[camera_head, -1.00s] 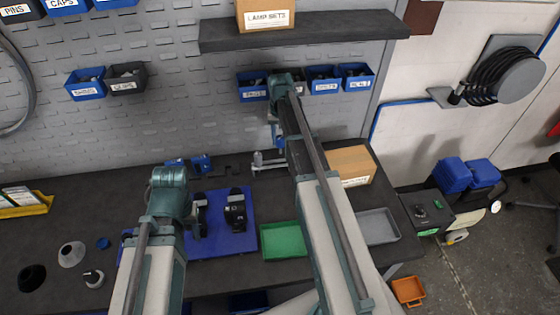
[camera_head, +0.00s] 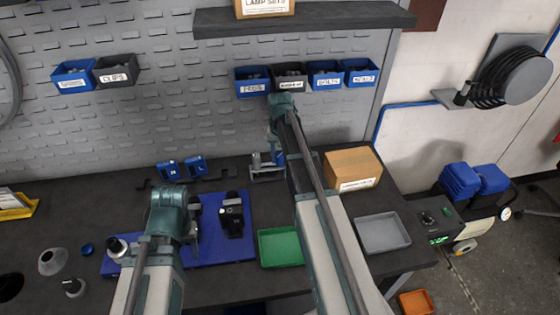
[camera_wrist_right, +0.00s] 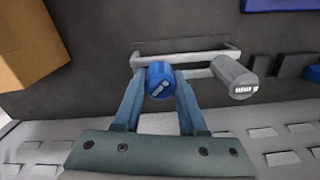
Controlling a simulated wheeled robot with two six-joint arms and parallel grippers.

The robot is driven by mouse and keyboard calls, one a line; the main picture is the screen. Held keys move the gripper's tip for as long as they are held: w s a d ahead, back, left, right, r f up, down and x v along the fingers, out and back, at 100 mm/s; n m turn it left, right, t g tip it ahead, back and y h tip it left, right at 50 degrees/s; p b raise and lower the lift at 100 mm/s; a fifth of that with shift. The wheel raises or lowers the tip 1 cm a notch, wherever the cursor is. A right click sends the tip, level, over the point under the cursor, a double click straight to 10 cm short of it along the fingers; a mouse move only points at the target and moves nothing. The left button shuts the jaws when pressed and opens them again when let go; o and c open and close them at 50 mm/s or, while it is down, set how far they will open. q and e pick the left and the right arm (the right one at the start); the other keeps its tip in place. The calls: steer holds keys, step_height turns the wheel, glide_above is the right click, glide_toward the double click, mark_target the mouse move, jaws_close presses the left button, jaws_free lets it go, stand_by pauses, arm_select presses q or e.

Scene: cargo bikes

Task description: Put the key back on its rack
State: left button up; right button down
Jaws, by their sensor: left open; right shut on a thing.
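The key has a blue round handle (camera_wrist_right: 159,82) with a pale label. My right gripper (camera_wrist_right: 158,90) is shut around this handle. A light grey metal rack (camera_wrist_right: 190,50) lies just under and beside the handle, and a grey-handled key (camera_wrist_right: 234,78) sits in it to the right. The held key's lower part is hidden, so I cannot tell whether it is in the rack. In the head view my right gripper (camera_head: 278,152) is beside the rack (camera_head: 266,176), partly hidden by my arm. My left gripper (camera_head: 192,228) is open and empty above the blue mat (camera_head: 215,252).
A cardboard box (camera_head: 352,168) stands to the right of the rack, with a grey tray (camera_head: 382,233) and a green tray (camera_head: 281,248) nearer. A black device (camera_head: 231,215) is on the mat. Labelled bins (camera_head: 322,75) hang on the wall behind.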

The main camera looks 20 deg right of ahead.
arm_select(q)
steer(key=shift+r, duration=0.1)
arm_select(e)
steer(key=shift+r, duration=0.1)
arm_select(q)
steer(key=shift+f+b, duration=0.5)
steer(key=shift+f, duration=0.05)
arm_select(e)
steer(key=shift+f, duration=0.5)
arm_select(q)
steer(key=shift+r, duration=0.1)
arm_select(e)
steer(key=shift+c, duration=2.3)
jaws_free()
steer(key=shift+r, duration=0.1)
arm_select(q)
steer(key=shift+r, duration=0.15)
arm_select(e)
steer(key=shift+r, duration=0.1)
step_height(320, 180, up, 13)
steer(key=p, duration=1.3)
arm_select(q)
step_height(320, 180, up, 13)
steer(key=shift+f, duration=0.2)
arm_select(e)
steer(key=s+a+n+h, duration=0.1)
steer(key=s+a+n, duration=0.8)
steer(key=s+a, duration=1.3)
steer(key=a, duration=0.3)
steer(key=shift+s+a, duration=0.4)
